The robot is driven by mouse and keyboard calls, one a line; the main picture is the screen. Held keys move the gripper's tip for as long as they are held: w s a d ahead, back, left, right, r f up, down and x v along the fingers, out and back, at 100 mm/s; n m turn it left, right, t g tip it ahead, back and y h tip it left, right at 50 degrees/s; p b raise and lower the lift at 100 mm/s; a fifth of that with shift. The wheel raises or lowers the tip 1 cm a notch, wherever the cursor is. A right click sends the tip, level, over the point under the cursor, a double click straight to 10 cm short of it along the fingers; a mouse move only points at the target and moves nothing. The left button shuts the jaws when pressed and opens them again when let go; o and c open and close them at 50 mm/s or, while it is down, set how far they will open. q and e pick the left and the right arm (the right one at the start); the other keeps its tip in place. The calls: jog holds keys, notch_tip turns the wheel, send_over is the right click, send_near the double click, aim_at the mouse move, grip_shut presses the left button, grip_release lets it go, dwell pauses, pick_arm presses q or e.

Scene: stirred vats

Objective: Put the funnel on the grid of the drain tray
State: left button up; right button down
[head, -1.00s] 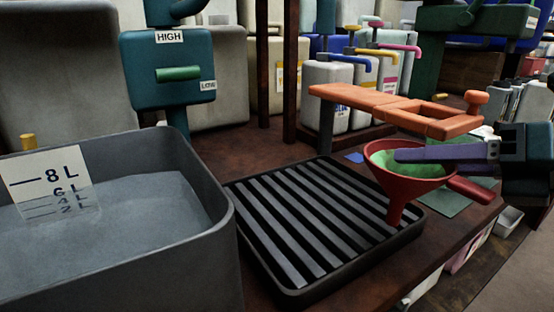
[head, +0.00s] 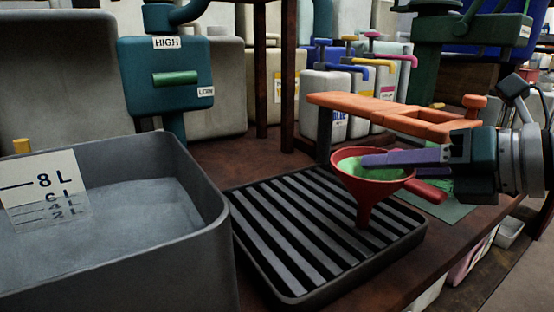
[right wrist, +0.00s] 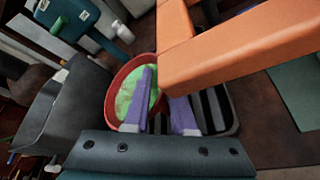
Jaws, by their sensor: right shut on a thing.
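The red funnel (head: 366,199), green inside, is upright with its spout pointing down over the right part of the drain tray (head: 290,296). Whether the spout tip touches the grid (head: 310,222) I cannot tell. My right gripper (head: 372,160) is shut on the funnel at its rim, reaching in from the right. In the right wrist view the funnel (right wrist: 113,97) sits at the purple fingers (right wrist: 162,105), and the dark grid shows behind them. My left gripper is not in view.
An orange stand arm (head: 350,100) reaches over the tray's back right, close to my right gripper. A grey vat (head: 130,270) with a level label stands left of the tray. Several jugs (head: 325,90) with coloured taps stand behind. A green mat (head: 445,208) lies right.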

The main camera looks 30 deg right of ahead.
jog(key=shift+f, duration=0.25)
jog(key=c, duration=0.7)
grip_release()
jog(key=shift+r, duration=0.1)
jog(key=shift+c, duration=0.2)
